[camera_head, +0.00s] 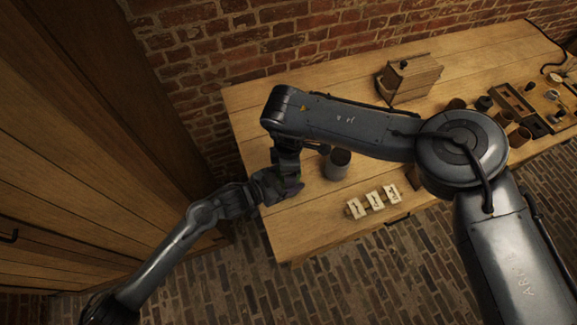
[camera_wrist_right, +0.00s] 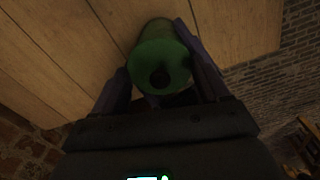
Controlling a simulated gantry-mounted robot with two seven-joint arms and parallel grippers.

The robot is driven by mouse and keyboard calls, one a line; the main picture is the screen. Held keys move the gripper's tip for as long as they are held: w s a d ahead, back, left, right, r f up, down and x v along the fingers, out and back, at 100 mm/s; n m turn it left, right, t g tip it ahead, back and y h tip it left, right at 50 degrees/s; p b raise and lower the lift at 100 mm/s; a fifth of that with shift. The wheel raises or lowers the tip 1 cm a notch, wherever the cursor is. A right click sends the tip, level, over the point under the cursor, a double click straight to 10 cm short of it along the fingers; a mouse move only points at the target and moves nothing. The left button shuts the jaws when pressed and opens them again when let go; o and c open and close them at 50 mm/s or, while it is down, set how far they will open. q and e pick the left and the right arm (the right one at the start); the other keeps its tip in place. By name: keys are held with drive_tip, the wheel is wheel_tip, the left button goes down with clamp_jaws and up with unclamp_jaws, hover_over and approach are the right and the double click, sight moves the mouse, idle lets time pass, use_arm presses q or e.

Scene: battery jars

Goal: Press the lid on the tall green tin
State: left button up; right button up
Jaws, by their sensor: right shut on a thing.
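The tall green tin (camera_wrist_right: 153,33) shows in the right wrist view, with its round green top (camera_wrist_right: 160,58) toward the camera and a dark round spot on it. I cannot make out a seam between lid and tin. My right gripper (camera_wrist_right: 155,50) is shut on the green tin, one finger on each side.
A grey cylinder (camera_head: 337,165) with a dark top stands just right of the grippers. A pale slotted holder (camera_head: 373,201) lies near the table's front edge. A wooden box (camera_head: 412,78) stands at the back. Small jars and trays (camera_head: 510,100) crowd the right end.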

drive_tip(key=shift+s+d+r, duration=0.1)
drive_tip(key=shift+s+r, duration=0.05)
drive_tip(key=shift+s, duration=0.1)
drive_tip(key=shift+r, duration=0.1)
idle(0.3)
drive_tip(key=shift+w+r, duration=0.15)
drive_tip(key=shift+r, duration=0.1)
idle(0.6)
